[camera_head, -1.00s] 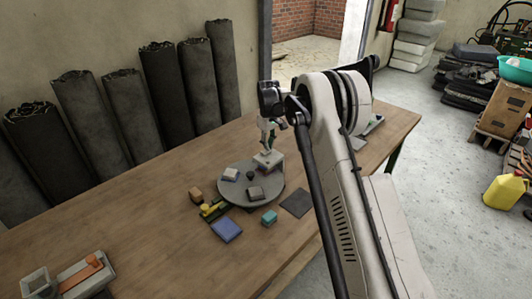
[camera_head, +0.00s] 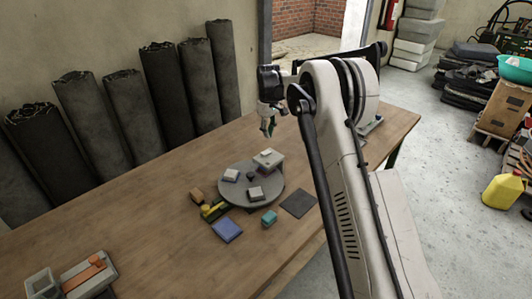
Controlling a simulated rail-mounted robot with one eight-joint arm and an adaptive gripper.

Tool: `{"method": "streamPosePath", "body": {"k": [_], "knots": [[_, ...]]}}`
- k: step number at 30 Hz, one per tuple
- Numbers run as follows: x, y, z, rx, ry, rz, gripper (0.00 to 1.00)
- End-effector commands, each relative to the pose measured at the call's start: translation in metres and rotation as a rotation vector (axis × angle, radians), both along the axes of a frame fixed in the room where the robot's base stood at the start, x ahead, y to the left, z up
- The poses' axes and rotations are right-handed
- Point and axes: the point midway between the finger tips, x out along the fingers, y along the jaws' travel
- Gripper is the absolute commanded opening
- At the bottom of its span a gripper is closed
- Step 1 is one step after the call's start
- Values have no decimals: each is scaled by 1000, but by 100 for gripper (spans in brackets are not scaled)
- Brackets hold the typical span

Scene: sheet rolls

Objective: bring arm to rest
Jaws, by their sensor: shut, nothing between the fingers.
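My gripper (camera_head: 268,128) hangs at the end of my arm, above the far side of the wooden table (camera_head: 150,240). It is shut and empty, with a green part showing near its fingers. My arm reaches in from the lower right and bends over the table. Below the gripper, and apart from it, a round grey disc (camera_head: 238,196) lies on the table. It carries a pale box (camera_head: 268,158) at its far edge, other small blocks and a dark knob.
A blue block (camera_head: 227,230), a teal block (camera_head: 269,217), a dark flat square (camera_head: 298,204) and a yellow-green piece (camera_head: 212,210) lie near the disc. A grey-orange device (camera_head: 88,275) stands front left. Dark rolls (camera_head: 165,90) lean on the wall.

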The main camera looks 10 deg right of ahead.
Motion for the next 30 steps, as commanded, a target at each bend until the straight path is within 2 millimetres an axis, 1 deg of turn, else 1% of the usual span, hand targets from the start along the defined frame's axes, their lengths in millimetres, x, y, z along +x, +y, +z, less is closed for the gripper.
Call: {"method": "streamPosePath", "body": {"k": [7,11,14,18,20,24,26,30], "knots": [[0,0,0,0,0,0,0],[-4,0,10,0,-9,-7,0],[-14,0,29,0,-25,-24,0],[-35,0,65,2,-64,-60,0],[-45,0,80,3,-81,-76,0],[-73,0,113,7,-120,-114,0],[-85,0,126,9,-138,-131,0],[-117,0,154,15,-177,-168,0]]}}
